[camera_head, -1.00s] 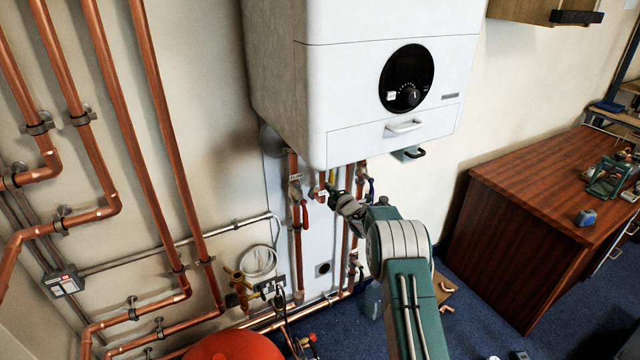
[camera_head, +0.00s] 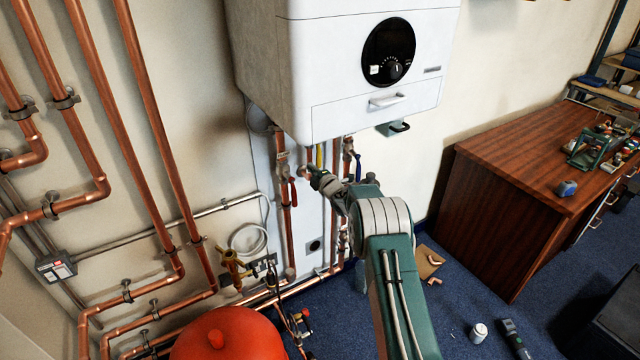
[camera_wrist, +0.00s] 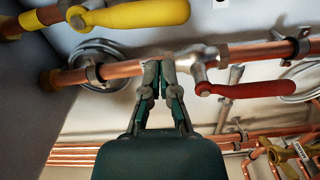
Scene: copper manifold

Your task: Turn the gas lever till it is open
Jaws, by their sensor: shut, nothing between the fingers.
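The yellow lever (camera_wrist: 140,14) runs along the top of the wrist view, roughly in line with its copper pipe. In the head view the yellow lever (camera_head: 319,155) shows as a small strip under the boiler. My gripper (camera_wrist: 159,66) is shut and empty. Its fingertips are in front of a copper pipe beside the valve with the red lever (camera_wrist: 255,88), apart from the yellow lever. I cannot tell whether they touch the pipe. In the head view my gripper (camera_head: 308,171) is just below the boiler, right of the red lever (camera_head: 292,190).
The white boiler (camera_head: 330,65) hangs above my gripper. A blue lever (camera_head: 357,165) is on the right. Copper pipes (camera_head: 160,130) cover the left wall. A red vessel (camera_head: 230,337) stands low in front. A wooden bench (camera_head: 520,170) is at the right, with blue floor before it.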

